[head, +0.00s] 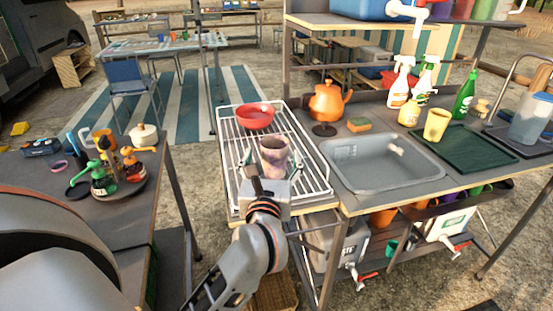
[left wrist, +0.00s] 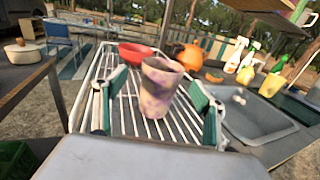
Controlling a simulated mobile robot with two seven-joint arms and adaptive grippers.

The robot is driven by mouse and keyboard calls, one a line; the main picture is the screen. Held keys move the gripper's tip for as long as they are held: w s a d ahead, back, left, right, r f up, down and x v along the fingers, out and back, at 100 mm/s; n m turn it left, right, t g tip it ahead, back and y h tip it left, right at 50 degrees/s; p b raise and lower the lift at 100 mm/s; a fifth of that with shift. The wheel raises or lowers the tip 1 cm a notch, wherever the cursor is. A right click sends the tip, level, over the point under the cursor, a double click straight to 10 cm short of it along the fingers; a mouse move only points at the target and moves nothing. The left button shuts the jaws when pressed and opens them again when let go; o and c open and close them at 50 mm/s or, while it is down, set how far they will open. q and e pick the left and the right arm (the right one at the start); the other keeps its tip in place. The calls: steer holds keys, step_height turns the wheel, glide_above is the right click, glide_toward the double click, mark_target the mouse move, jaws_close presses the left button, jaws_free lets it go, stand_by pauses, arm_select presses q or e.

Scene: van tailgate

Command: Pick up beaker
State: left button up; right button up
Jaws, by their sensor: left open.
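The beaker (head: 274,155) is a mottled pinkish-purple cup. It stands upright on the white wire dish rack (head: 313,154) beside the sink. It also shows in the left wrist view (left wrist: 160,88), between the two fingers. My left gripper (head: 267,178) is open at the near side of the beaker, and in the left wrist view (left wrist: 158,100) its fingers stand apart on either side of it. I cannot tell whether either finger touches it. The beaker's lower part is partly hidden by the gripper in the head view. My right gripper is not in view.
A red bowl (head: 255,115) sits on the rack behind the beaker. The sink (head: 382,163), an orange teapot (head: 328,101) and spray bottles (head: 400,84) are to the right. A side table (head: 112,222) with condiments stands left, across a gap.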

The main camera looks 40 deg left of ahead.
mark_target(276, 138)
arm_select(q)
steer(key=shift+r+x, duration=0.15)
steer(key=shift+x, duration=1.05)
steer(key=shift+r+x, duration=0.15)
steer(key=shift+x, duration=1)
steer(key=shift+w+d, duration=0.1)
steer(key=c, duration=1.2)
steer(key=shift+o, duration=0.2)
steer(key=shift+r, duration=0.15)
